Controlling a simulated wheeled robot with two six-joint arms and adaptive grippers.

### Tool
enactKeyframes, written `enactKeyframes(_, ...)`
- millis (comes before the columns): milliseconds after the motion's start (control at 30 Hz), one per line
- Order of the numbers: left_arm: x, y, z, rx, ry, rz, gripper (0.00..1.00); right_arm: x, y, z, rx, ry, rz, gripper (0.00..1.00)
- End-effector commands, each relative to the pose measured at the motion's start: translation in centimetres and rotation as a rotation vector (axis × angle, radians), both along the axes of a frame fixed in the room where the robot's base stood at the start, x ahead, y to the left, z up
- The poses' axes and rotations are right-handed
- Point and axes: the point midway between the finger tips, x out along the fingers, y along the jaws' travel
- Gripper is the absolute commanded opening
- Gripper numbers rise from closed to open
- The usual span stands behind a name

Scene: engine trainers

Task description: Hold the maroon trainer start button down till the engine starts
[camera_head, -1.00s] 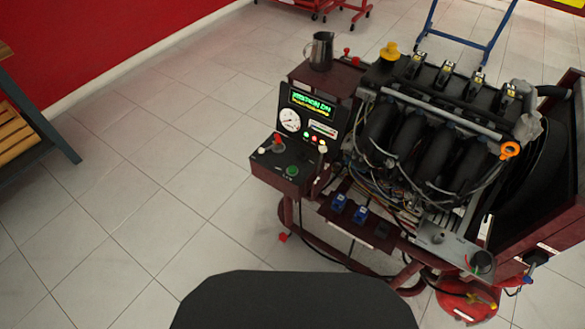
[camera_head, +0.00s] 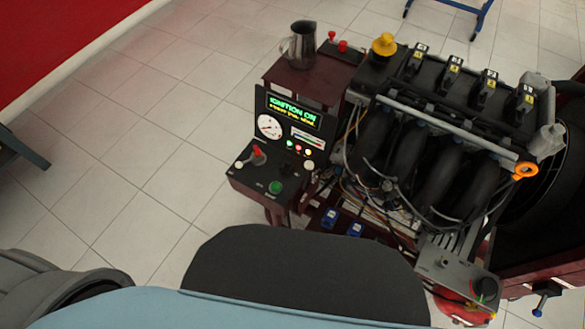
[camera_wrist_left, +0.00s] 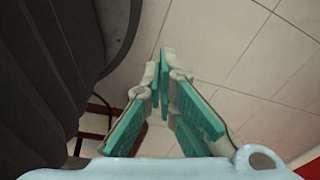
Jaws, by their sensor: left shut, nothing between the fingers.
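The maroon engine trainer (camera_head: 310,88) stands right of centre in the head view. Its dark control panel has a green button (camera_head: 276,187) at the front, which I take for the start button, and a red-topped switch (camera_head: 258,155) behind it. The display (camera_head: 292,109) reads "IGNITION ON" above a smaller line. Nothing touches the green button. My left gripper (camera_wrist_left: 165,62) shows only in the left wrist view, its green-padded fingers shut and empty, over pale floor tiles and apart from the panel. My right gripper is out of view.
Blue connectors (camera_head: 330,218) sit below the panel's right side. The engine (camera_head: 440,120) fills the right.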

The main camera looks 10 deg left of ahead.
Motion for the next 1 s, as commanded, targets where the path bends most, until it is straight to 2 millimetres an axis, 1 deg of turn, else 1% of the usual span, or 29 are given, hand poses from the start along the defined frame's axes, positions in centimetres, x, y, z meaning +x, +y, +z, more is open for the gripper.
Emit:
enactKeyframes(167, -0.4, 0.0, 0.0, 0.0, 0.006, 0.0, 0.0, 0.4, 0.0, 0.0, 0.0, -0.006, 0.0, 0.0)
enactKeyframes(300, -1.2, 0.1, 0.0, 0.001, 0.021, 0.002, 0.0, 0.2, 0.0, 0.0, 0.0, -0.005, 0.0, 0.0)
enactKeyframes(367, -0.5, 0.0, 0.2, -0.001, 0.011, 0.006, 0.0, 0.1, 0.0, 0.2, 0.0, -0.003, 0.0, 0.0)
enactKeyframes(433, 1.1, -0.2, 0.7, -0.01, -0.006, 0.019, 0.0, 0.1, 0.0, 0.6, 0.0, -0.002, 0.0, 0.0)
enactKeyframes(467, 2.2, -0.4, 1.0, -0.015, -0.018, 0.026, 0.0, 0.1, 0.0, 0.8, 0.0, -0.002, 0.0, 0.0)
enactKeyframes(567, 7.1, -1.4, 2.9, -0.05, -0.069, 0.063, 0.0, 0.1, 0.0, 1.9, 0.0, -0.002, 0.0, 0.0)
enactKeyframes(600, 9.4, -1.9, 3.9, -0.071, -0.093, 0.08, 0.0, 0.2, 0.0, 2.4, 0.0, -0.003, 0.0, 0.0)
enactKeyframes(667, 13.1, -2.9, 5.7, -0.109, -0.132, 0.108, 0.0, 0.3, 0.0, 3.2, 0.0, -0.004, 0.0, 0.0)
enactKeyframes(700, 15.5, -3.6, 7.1, -0.138, -0.159, 0.122, 0.0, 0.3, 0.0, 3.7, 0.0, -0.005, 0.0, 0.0)
enactKeyframes(767, 19.0, -4.7, 9.3, -0.186, -0.196, 0.14, 0.0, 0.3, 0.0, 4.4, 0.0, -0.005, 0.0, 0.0)
enactKeyframes(800, 21.3, -5.4, 10.9, -0.218, -0.222, 0.148, 0.0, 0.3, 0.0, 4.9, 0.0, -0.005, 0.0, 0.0)
enactKeyframes(867, 24.5, -6.7, 13.4, -0.271, -0.258, 0.154, 0.0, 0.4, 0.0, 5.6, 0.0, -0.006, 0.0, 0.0)
enactKeyframes(900, 26.5, -7.5, 15.2, -0.307, -0.282, 0.156, 0.0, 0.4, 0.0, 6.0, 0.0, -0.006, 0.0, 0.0)
enactKeyframes(967, 29.4, -8.7, 18.1, -0.361, -0.319, 0.151, 0.0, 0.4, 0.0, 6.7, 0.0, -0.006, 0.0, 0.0)
enactKeyframes(1000, 31.2, -9.6, 20.1, -0.398, -0.343, 0.146, 0.0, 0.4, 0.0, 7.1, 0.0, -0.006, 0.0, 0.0)
